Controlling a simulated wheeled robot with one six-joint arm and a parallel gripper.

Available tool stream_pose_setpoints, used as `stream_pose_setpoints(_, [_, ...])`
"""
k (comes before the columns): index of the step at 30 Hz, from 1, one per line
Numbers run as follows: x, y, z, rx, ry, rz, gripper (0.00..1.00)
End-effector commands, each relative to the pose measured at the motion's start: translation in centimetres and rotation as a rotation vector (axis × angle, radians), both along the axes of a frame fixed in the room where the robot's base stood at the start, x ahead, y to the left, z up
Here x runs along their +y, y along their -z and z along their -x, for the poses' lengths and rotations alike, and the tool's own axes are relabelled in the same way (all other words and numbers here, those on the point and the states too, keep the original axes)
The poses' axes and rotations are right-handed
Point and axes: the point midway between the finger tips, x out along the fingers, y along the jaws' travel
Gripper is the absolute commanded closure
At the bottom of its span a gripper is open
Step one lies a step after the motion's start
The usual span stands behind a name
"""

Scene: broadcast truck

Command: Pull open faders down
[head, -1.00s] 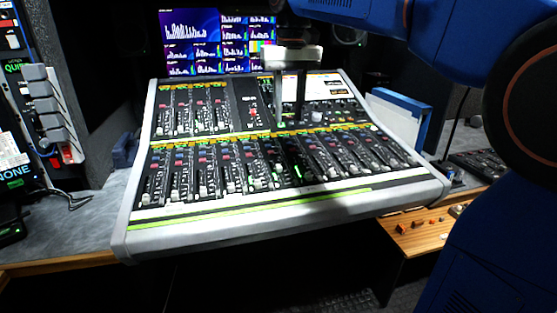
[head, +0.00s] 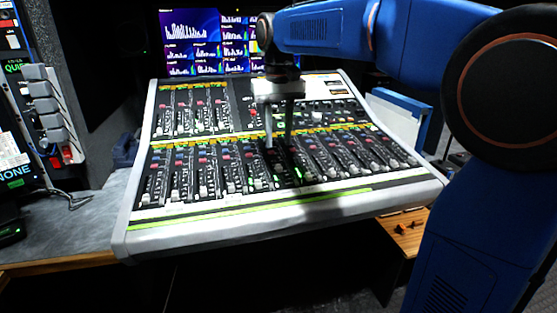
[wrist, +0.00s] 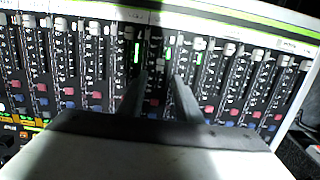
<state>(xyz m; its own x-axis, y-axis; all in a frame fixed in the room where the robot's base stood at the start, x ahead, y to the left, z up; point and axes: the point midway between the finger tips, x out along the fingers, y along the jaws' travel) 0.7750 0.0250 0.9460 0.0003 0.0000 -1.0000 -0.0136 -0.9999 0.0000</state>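The mixing console (head: 290,213) has a lower row of channel strips with pale fader caps. Most caps sit near the front edge, like the far-left one (head: 146,198). Green lights show on a few middle strips; in the wrist view there is a green strip (wrist: 137,52) and another one (wrist: 168,55). My gripper (head: 279,146) is over these middle strips, its two fingers apart and pointing down. The wrist view shows the gripper (wrist: 159,82) open, with a pale fader cap (wrist: 160,63) just beyond the fingertips. I cannot tell whether the fingers touch the panel.
A monitor (head: 192,30) with bar graphs stands behind the console. A unit with grey levers (head: 42,95) is at the left. A white and blue folder-like object (head: 398,115) and a wooden surface (head: 405,240) are at the right. The grey desk (head: 90,220) is mostly clear.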

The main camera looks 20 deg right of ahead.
Motion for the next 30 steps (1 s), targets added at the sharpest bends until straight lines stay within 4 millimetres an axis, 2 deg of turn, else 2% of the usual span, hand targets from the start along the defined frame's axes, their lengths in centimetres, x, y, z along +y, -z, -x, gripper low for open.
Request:
stream_pose_setpoints(6, [0.0, 3.9, 0.1, 0.003, 0.0, 0.001, 0.69])
stream_pose_setpoints(12, [0.0, 6.3, 0.0, 0.002, 0.0, 0.0, 0.69])
stream_pose_setpoints(18, [0.0, 7.4, 0.0, 0.0, 0.0, 0.0, 0.69])
stream_pose_setpoints(26, [0.0, 7.5, 0.0, 0.0, 0.0, 0.0, 0.69])
stream_pose_setpoints(28, [0.0, 7.5, 0.0, 0.0, 0.0, 0.0, 0.81])
stream_pose_setpoints(30, [0.0, 7.5, 0.0, 0.0, 0.0, 0.0, 0.97])
